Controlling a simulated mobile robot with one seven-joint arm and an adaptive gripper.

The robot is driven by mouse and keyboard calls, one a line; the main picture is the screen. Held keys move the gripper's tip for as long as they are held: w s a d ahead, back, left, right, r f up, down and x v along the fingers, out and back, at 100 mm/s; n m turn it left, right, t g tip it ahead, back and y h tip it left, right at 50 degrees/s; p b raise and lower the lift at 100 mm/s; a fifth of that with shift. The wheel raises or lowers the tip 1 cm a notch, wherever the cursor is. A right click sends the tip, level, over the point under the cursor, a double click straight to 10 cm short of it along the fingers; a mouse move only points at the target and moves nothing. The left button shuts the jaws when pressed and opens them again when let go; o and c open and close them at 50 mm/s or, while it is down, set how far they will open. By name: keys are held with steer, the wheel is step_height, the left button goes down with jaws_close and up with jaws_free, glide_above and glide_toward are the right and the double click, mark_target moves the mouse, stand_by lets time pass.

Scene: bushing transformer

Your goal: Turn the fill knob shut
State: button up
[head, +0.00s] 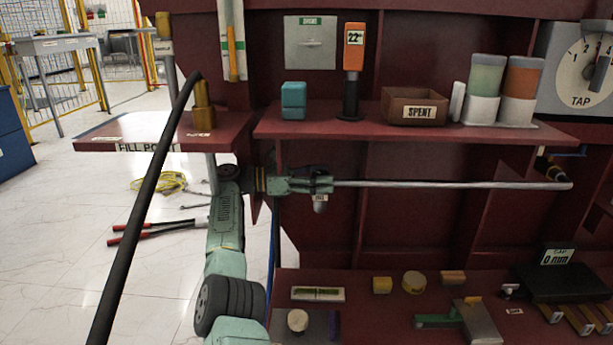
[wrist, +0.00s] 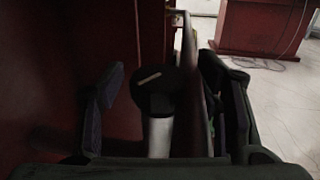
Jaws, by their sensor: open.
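In the wrist view, a dark round knob (wrist: 153,78) with a short pale bar on its face sits at the end of a silver cylinder (wrist: 160,135); it looks like the fill knob. My gripper (wrist: 158,92) is open, with one dark finger left of the knob and one right of it. A gap shows on the left side; on the right I cannot tell whether the finger touches anything. In the head view, my arm rises to just below the FILL POINT shelf (head: 105,140).
A black hose (head: 145,210) crosses the front of the head view. A brass fitting (head: 202,105) stands on the shelf. A long silver rod (head: 450,185) runs right below the upper shelf (head: 400,128). A dark red wall (wrist: 60,70) is close on the left in the wrist view.

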steer(key=shift+r+p, duration=0.1)
steer(key=shift+p, duration=0.4)
steer(key=shift+r+p, duration=0.15)
steer(key=shift+p, duration=0.45)
steer(key=n+t+p, duration=0.1)
steer(key=p, duration=0.3)
steer(key=shift+s+r+t, duration=0.1)
steer(key=shift+r+t, duration=0.05)
steer(key=shift+t, duration=0.25)
steer(key=n+t+y+p, duration=0.1)
steer(key=n+t+p, duration=0.1)
steer(key=p, duration=0.6)
steer(key=n+t+y+p, duration=0.1)
steer(key=t+p, duration=0.2)
steer(key=p, duration=0.5)
steer(key=shift+n+y, duration=0.4)
steer(key=shift+t+p, duration=0.4)
steer(key=shift+p, duration=0.35)
